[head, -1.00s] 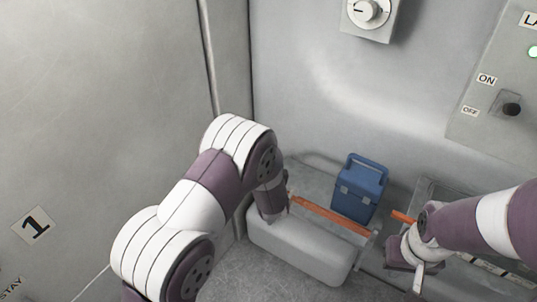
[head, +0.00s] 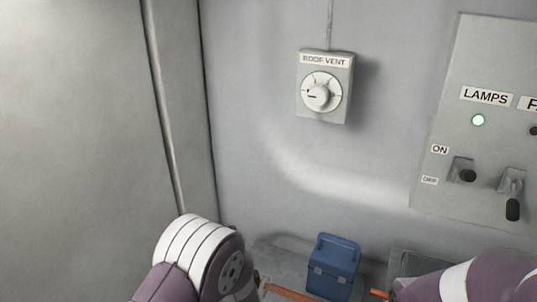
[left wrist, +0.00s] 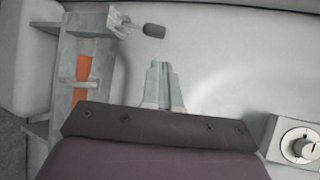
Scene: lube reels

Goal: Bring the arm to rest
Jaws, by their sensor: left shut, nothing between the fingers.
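My left gripper (left wrist: 162,86) shows in the left wrist view, its two pale fingers together and nothing between them. A pale grey wall lies behind it. In the head view only links of my left arm (head: 205,262) show at the bottom; that gripper is below the picture. Part of my right arm (head: 465,282) shows at the lower right, and its gripper is out of the picture.
A roof vent dial (head: 320,96) is on the back wall; it also shows in the left wrist view (left wrist: 304,145). A lamp panel (head: 450,110) with levers is at right. A blue toolbox (head: 333,268) stands below, near an orange bar (head: 285,292).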

